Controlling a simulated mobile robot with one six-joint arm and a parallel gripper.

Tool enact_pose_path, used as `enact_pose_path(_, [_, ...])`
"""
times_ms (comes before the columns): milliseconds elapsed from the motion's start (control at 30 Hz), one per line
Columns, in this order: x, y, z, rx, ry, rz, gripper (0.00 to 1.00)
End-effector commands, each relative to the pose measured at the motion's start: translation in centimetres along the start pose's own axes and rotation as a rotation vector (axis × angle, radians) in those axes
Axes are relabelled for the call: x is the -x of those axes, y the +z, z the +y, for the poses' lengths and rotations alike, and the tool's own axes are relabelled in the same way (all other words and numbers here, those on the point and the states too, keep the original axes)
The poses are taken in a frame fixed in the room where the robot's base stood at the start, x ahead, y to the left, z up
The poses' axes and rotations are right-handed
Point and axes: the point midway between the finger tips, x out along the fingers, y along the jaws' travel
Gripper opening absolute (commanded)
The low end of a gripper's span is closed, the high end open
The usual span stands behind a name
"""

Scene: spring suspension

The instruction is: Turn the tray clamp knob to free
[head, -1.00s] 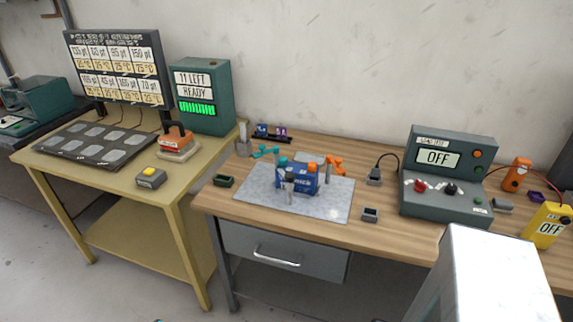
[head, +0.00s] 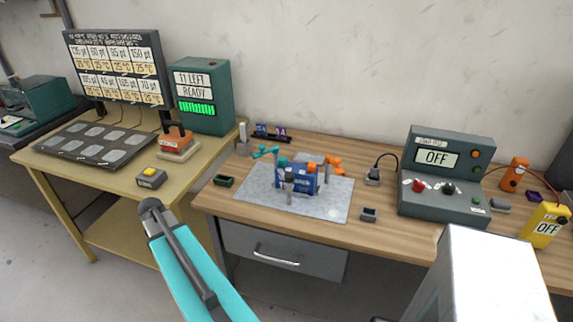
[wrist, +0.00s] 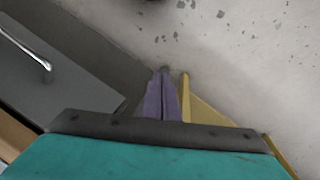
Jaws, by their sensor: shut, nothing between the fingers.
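My gripper (wrist: 163,76) shows in the wrist view with its fingers together and nothing between them. It points down past the bench drawer front toward the floor, apart from anything on the bench. In the head view only my teal arm link shows, at lower left; the gripper itself is not visible there. A metal plate (head: 335,205) on the wooden bench carries a blue block (head: 302,180) with a small grey upright part (head: 289,182) in front. A teal lever (head: 265,152) and an orange lever (head: 334,161) stand behind it. I cannot tell which part is the tray clamp knob.
A control box (head: 440,205) reading OFF stands at the bench's right, with a yellow meter (head: 545,226) beside it. A yellow table (head: 100,190) at left holds a black tray (head: 60,152) and an orange-handled tool (head: 176,140). The bench's front edge and drawer (head: 300,262) face me.

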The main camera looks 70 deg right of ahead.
Motion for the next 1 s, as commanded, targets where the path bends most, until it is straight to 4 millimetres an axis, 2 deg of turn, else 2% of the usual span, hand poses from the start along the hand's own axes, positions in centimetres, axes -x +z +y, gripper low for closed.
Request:
enact_pose_path(33, [1.5, -1.7, 1.1, -0.048, -0.005, 0.014, 0.0])
enact_pose_path(267, [7.4, -7.4, 6.8, -0.268, -0.014, 0.067, 0.0])
enact_pose_path(367, [9.9, -9.6, 9.8, -0.372, -0.016, 0.087, 0.0])
enact_pose_path(500, [13.3, -12.4, 15.0, -0.532, -0.013, 0.112, 0.0])
enact_pose_path(733, [18.6, -15.6, 24.9, -0.82, 0.002, 0.144, 0.0])
enact_pose_path(900, [22.3, -16.6, 32.4, -1.027, 0.016, 0.166, 0.0])
enact_pose_path(1000, [23.9, -16.7, 35.7, -1.121, 0.022, 0.177, 0.0])
